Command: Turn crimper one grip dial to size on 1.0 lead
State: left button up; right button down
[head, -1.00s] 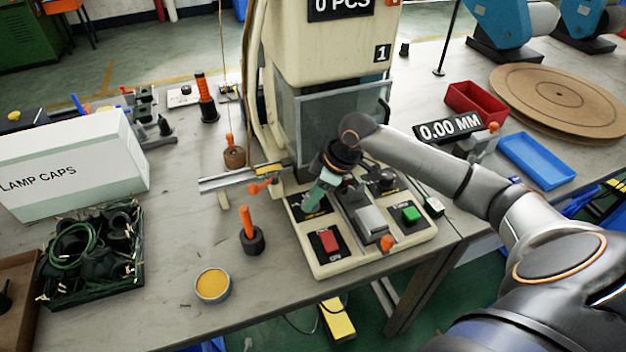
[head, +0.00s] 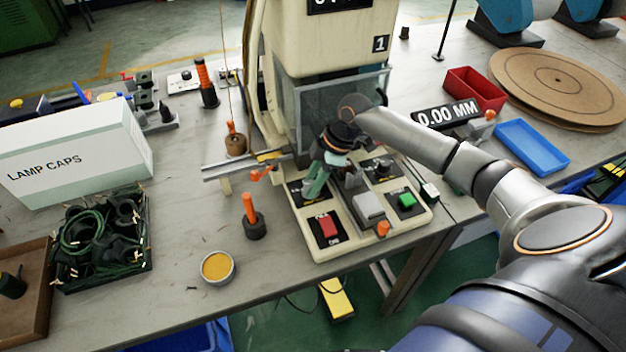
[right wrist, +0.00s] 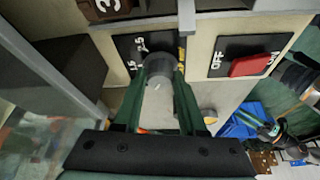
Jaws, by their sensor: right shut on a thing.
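Crimper one (head: 300,50) is the cream machine marked "1", with its sloped control panel facing me. My right gripper (head: 314,188) reaches down to the panel's left side, above the red switch. In the right wrist view, the green fingers of this gripper (right wrist: 158,85) are shut on a grey round dial (right wrist: 158,98), one on each side. Its black scale plate (right wrist: 128,48) shows 1.5 and 2.5; other marks are covered by the dial and fingers. In the head view the gripper hides the dial. My left gripper is not in view.
The panel also holds a red on/off switch (head: 327,227), a grey block (head: 368,207) and a green button (head: 407,200). A "0.00 MM" display (head: 446,113) stands to the right. An orange-handled tool (head: 251,215) and a yellow tin (head: 217,267) stand left of the panel.

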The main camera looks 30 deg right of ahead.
jog(key=shift+c, duration=2.4)
grip_release()
jog(key=v, duration=1.2)
jog(key=shift+r, duration=0.3)
